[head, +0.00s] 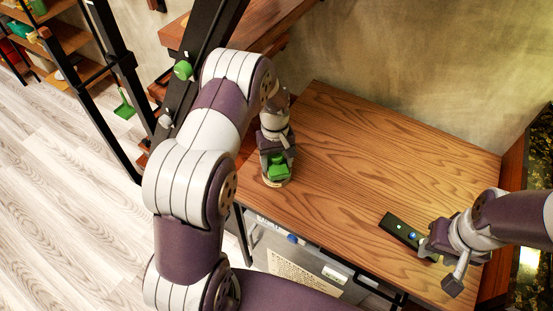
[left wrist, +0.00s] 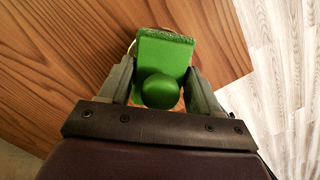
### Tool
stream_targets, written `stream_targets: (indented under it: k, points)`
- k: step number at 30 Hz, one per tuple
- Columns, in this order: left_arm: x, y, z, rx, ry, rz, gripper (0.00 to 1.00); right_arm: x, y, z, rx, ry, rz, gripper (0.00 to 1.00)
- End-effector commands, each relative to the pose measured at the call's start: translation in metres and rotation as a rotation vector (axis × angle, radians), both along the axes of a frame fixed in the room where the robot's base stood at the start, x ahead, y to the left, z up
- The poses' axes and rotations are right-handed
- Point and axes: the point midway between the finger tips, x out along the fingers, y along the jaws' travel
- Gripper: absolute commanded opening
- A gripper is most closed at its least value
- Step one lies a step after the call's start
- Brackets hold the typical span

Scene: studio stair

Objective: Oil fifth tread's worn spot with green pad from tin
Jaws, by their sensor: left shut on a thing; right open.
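My left gripper (head: 276,168) is shut on the green pad (left wrist: 165,58), gripping it by its round green knob. The pad also shows in the head view (head: 278,172), at the left edge of the wooden top. A pale round rim, perhaps the tin (head: 279,183), shows under the pad; most of it is hidden, so I cannot tell whether they touch. My right gripper (head: 430,247) is open, low over the right front of the top. Stair treads (head: 262,22) rise at the upper left; I cannot make out a worn spot or tell which is the fifth.
The wooden top (head: 370,150) is mostly bare. A black box (head: 401,230) with small lights lies beside my right gripper. Black stair rails (head: 118,60) stand at left. A green dustpan-like thing (head: 124,108) hangs there. Pale floor (head: 60,190) is open at left.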

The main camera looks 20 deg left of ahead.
Motion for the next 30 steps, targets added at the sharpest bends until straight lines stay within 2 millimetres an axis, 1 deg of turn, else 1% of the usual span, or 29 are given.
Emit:
stream_targets:
  k: [17, 30]
  points:
    - [0.0001, -0.0001, 0.0012, 0.0, 0.0, 0.0, 0.39, 0.0001, 0.0, 0.0011, 0.0, 0.0, 0.0, 0.43]
    - [0.0, -0.0001, -0.0039, 0.0, 0.0, 0.0, 0.39, 0.0001, 0.0, -0.0018, 0.0, 0.0, 0.0, 0.43]
